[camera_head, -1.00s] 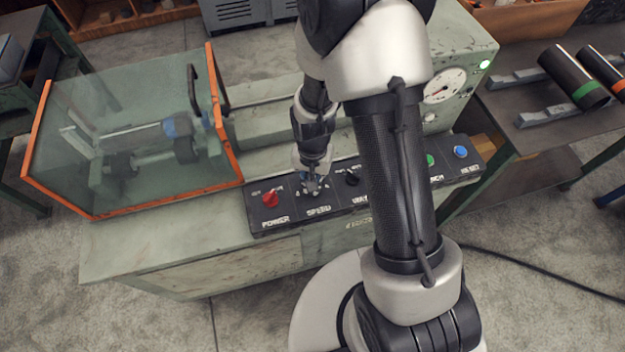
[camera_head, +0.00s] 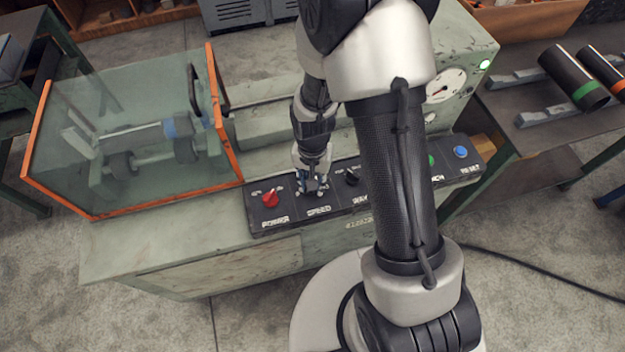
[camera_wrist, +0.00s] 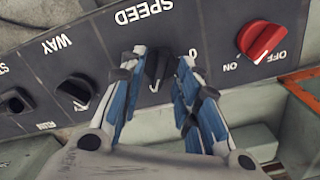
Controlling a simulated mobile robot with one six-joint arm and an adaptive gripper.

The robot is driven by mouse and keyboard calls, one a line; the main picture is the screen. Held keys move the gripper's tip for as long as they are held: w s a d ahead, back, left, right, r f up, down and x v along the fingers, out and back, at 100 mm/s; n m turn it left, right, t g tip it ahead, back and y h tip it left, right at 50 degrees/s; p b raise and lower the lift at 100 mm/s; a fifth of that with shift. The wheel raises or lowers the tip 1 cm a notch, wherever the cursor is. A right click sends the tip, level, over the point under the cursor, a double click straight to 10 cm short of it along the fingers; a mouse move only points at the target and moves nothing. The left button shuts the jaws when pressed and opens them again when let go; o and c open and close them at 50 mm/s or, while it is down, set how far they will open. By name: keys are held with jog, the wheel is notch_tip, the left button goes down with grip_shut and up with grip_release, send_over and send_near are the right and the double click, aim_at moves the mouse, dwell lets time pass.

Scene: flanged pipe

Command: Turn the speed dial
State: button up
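The speed dial (camera_wrist: 157,70) is a black knob under the upside-down SPEED label in the wrist view. Its white mark points down in that picture, away from the label. My gripper (camera_wrist: 162,72) is open around the dial, one blue-padded finger on each side. A narrow gap shows between each finger and the knob, so it does not look clamped. In the head view my gripper (camera_head: 312,186) is low over the control panel (camera_head: 287,222), above the SPEED label, and hides most of the dial.
A red power knob (camera_wrist: 260,40) sits beside the dial; a black WAY knob (camera_wrist: 75,90) is on the other side. A blue reset button (camera_head: 460,152) is at the panel's right end. An orange-edged clear guard (camera_head: 226,130) encloses a pipe on rollers at left.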

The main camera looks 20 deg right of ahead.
notch_tip(320, 180, up, 12)
jog(key=shift+f, duration=0.25)
dwell(0.5)
jog(key=s+d+r+n+t, duration=0.2)
jog(key=s+r+n+t, duration=0.2)
jog(key=s+r, duration=1.2)
jog(key=shift+r+n+t, duration=0.3)
jog(key=shift+r+n, duration=0.7)
jog(key=shift+r, duration=0.85)
